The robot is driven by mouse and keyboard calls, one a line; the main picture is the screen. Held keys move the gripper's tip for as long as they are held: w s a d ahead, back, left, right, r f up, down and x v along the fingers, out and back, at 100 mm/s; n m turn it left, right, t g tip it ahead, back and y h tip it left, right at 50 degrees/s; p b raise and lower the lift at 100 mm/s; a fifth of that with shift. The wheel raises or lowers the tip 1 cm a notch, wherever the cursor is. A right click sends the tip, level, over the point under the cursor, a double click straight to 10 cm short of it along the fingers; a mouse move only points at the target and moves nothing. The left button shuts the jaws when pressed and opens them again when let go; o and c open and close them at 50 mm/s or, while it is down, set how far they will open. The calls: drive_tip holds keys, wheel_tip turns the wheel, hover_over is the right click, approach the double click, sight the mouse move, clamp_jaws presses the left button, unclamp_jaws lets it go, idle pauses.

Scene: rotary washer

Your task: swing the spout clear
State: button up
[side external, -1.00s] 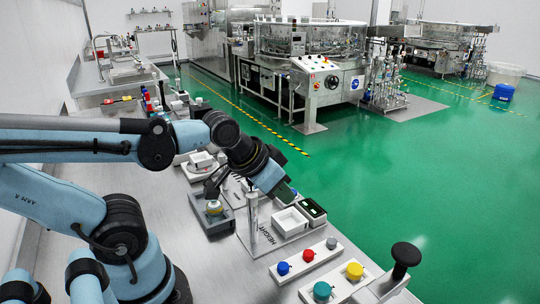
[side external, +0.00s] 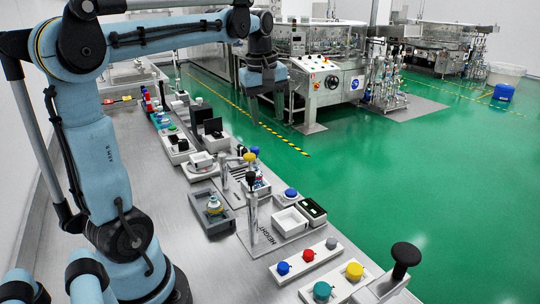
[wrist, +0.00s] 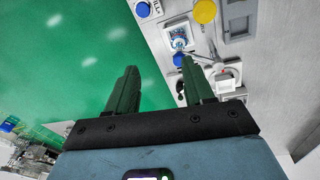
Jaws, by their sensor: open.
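I cannot single out the spout with certainty. A slim metal post (side external: 225,168) stands upright on the bench, close to a yellow knob (side external: 249,157) and a dark-topped knob (side external: 254,150). A blue knob (wrist: 178,60) is beside that finger. My gripper (side external: 266,118) is open and empty, raised with its fingers pointing down near the bench's floor-side edge. In the wrist view my gripper (wrist: 161,68) has its fingers well apart.
White boxes (side external: 290,221), a HEIGHT-marked post (side external: 252,215) and coloured buttons (side external: 309,255) line the bench front. Green floor (side external: 390,190) lies open to the right.

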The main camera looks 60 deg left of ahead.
sight(254, 147)
drive_tip(key=a+n+g, duration=0.2)
drive_tip(key=a+n, duration=0.3)
drive_tip(key=a, duration=0.2)
drive_tip(key=shift+h, duration=0.4)
drive_tip(key=f, duration=1.1)
drive_tip(key=shift+s+d, duration=0.15)
drive_tip(key=shift+d, duration=0.1)
clamp_jaws()
